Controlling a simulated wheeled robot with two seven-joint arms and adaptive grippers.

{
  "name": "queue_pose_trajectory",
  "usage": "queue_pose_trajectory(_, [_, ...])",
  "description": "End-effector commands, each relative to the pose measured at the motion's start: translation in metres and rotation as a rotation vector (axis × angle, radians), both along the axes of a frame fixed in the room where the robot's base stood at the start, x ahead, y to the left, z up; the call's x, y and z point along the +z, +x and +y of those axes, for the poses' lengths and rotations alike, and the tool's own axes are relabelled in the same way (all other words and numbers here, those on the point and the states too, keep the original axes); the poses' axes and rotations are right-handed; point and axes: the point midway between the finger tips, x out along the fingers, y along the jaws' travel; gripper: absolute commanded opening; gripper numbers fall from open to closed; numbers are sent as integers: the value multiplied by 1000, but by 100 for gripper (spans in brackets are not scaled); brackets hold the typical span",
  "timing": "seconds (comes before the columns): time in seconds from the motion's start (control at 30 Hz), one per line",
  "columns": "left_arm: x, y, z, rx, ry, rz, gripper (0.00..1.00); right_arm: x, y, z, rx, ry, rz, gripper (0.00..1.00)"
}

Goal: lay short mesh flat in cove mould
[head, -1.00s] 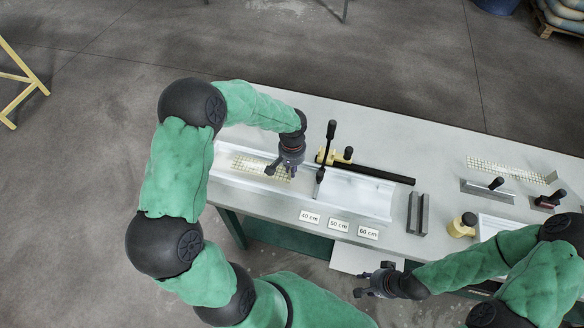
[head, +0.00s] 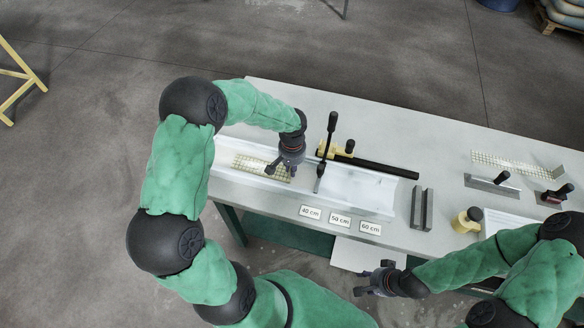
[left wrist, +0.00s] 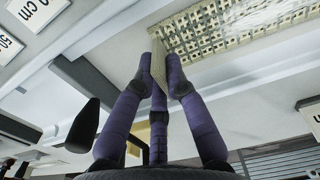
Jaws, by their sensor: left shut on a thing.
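The short mesh (head: 248,165) is a pale yellow grid lying in the left part of the white cove mould (head: 358,193). My left gripper (head: 283,172) is at the mesh's right end, shut on it. In the left wrist view the fingertips (left wrist: 161,66) pinch a narrow piece of the mesh, and the grid (left wrist: 245,28) stretches away beyond them. The mesh looks about level in the mould; I cannot tell whether it touches the bottom all along. My right gripper (head: 366,284) is empty, its fingers apart, in front of the table.
A clamp with an upright black handle (head: 329,135) stands at the mould just right of my left gripper. Cards marked 40, 50 and 60 cm (head: 340,219) lie in front. A grey channel bar (head: 422,208), another mesh (head: 515,163) and trowels (head: 492,186) are at the right.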

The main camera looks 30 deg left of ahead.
Motion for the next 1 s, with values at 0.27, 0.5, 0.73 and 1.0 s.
queue_pose_trajectory(0.27, [-6,0,0,0,0,0,0,-5,0,0,0,0,0,40])
queue_pose_trajectory(0.5, [-5,0,0,0,0,0,41,-5,0,0,0,0,0,40])
queue_pose_trajectory(0.73, [-5,0,0,0,0,0,56,-5,0,0,0,0,0,40])
queue_pose_trajectory(1.0, [-5,0,0,0,0,0,56,-5,0,0,0,0,0,40])
